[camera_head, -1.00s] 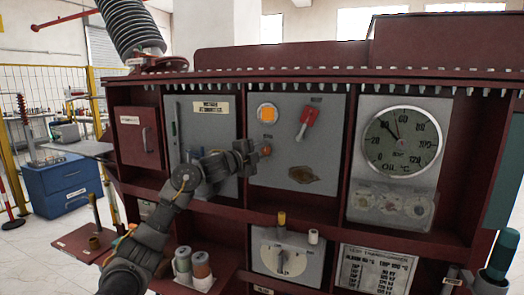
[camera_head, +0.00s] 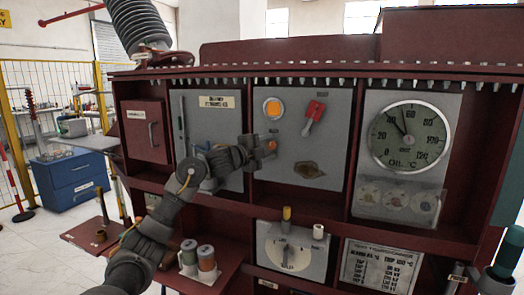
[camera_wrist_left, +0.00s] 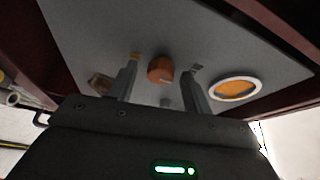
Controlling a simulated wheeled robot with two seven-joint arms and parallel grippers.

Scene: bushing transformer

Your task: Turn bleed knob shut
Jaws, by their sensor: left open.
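A small round orange-brown knob (camera_head: 272,144), which looks like the bleed knob, sits on the grey upper middle panel below the orange lamp. My left gripper (camera_head: 264,150) is in front of the panel at this knob, reaching in from the left. In the left wrist view the knob (camera_wrist_left: 161,69) lies between the two spread fingertips of the left gripper (camera_wrist_left: 165,64). The fingers are open, with gaps showing on both sides of the knob. I cannot tell how deep the fingertips reach around it. My right gripper is not in view.
The orange lamp (camera_head: 272,107) is just above the knob. A red lever (camera_head: 315,113) and a brown diamond-shaped plate (camera_head: 308,170) are to the right. A large oil gauge (camera_head: 408,137) is further right. Cylinders (camera_head: 206,257) stand on a lower left shelf.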

